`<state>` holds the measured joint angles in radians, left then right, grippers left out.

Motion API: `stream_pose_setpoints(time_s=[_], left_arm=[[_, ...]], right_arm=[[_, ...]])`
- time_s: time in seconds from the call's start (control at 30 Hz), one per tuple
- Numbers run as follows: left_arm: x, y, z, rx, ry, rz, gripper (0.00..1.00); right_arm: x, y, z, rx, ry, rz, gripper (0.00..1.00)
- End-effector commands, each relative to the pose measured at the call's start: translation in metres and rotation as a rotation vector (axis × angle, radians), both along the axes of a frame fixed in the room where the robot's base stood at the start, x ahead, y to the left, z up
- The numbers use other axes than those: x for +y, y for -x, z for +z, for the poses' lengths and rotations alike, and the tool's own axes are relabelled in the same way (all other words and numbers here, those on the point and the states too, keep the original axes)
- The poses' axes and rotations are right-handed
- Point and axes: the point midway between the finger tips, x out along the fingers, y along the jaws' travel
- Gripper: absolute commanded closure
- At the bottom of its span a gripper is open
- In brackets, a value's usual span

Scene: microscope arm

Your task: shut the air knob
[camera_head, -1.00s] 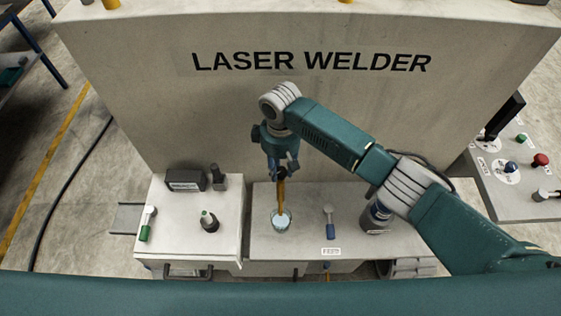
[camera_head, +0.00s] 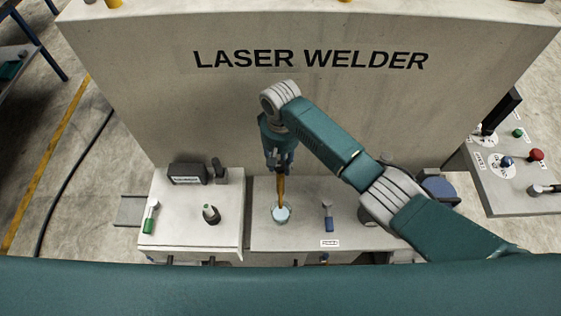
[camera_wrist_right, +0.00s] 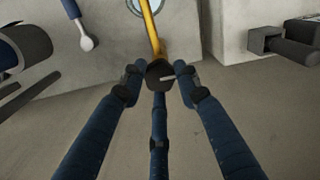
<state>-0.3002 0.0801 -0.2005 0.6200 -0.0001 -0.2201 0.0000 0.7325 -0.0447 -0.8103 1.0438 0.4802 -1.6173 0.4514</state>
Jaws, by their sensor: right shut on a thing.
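My right gripper (camera_head: 279,164) is above the low bench in front of the laser welder. In the right wrist view its three blue fingers (camera_wrist_right: 160,75) are closed around a dark knob (camera_wrist_right: 160,72). The knob sits at the end of a yellow rod, which shows in the head view (camera_head: 281,192). I cannot read any label that names the air knob. My left gripper is not in view.
The welder wall (camera_head: 170,100) rises behind. A control panel (camera_head: 515,170) is at right.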

Motion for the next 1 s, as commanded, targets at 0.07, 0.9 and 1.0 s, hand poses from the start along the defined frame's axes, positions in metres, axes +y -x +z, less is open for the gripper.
stream_pose_setpoints(time_s=[0.07,0.9,1.0], left_arm=[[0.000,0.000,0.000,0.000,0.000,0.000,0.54],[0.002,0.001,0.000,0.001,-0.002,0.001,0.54],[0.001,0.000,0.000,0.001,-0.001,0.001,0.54]], right_arm=[[0.000,-0.001,0.001,-0.003,-0.001,-0.007,0.95],[0.000,-0.001,0.006,-0.003,-0.002,-0.008,0.50],[0.001,-0.001,0.019,-0.004,-0.003,-0.008,0.50]])
